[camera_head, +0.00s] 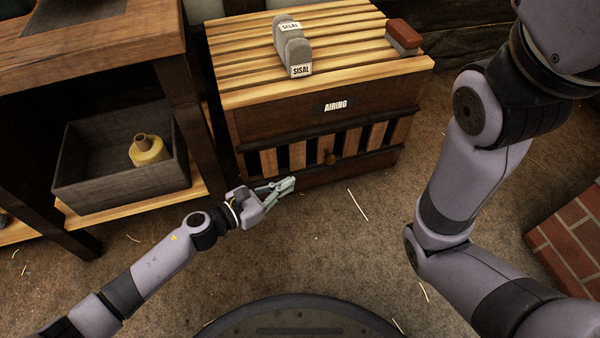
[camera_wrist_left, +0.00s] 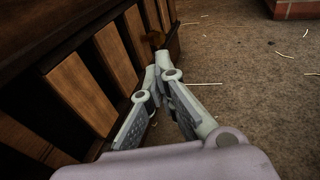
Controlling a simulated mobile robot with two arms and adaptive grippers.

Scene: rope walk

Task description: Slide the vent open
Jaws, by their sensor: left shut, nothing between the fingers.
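The vent (camera_head: 312,152) is a row of upright wooden slats with dark gaps, low on the front of the wooden cabinet labelled AIRING. A round brown knob (camera_head: 329,158) sticks out right of the vent's middle. In the left wrist view, the slats (camera_wrist_left: 117,58) run along the left side, and the knob (camera_wrist_left: 154,38) shows just beyond the fingertips. My left gripper (camera_head: 292,183) is shut and empty, in front of the cabinet's lower edge, left of the knob and apart from it in the head view. My right arm shows at the right, but its gripper is out of view.
Grey SISAL blocks (camera_head: 292,48) and a red-topped brush (camera_head: 403,36) sit on the slatted cabinet top. At left, a grey bin (camera_head: 120,188) holds a yellow spool (camera_head: 149,151). Bricks (camera_head: 572,240) stand at the right. The floor before the cabinet is clear except for straw bits.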

